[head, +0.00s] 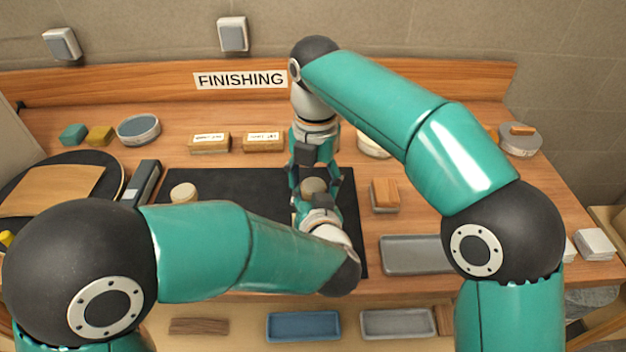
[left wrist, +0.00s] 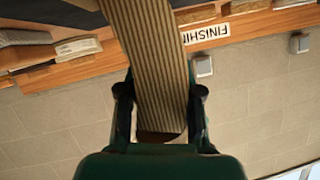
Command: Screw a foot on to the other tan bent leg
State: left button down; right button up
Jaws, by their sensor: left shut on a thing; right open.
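My left gripper (left wrist: 160,100) is shut on a tan bent leg (left wrist: 148,50). The leg shows striped laminations and runs up out of the left wrist view between the two fingers. In the head view my left gripper is low over the black mat (head: 235,210), largely covered by its own wrist. My right gripper (head: 315,178) is open just behind and above it, pointing down. A small greyish-tan round end (head: 314,186) shows between the grippers; I cannot tell whether it is leg or foot. A pale round piece (head: 183,192) sits on the mat to the left.
Two labelled wooden blocks (head: 209,142) and a round blue tin (head: 138,129) stand behind the mat. A dark oblong tool (head: 143,182) lies at its left edge. A sanding block (head: 385,195) and a grey tray (head: 412,254) are to the right. The mat's left half is mostly clear.

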jog(key=c, duration=1.2)
jog(key=m, duration=0.3)
jog(key=o, duration=1.3)
jog(key=shift+r, duration=2.3)
jog(key=shift+c, duration=0.5)
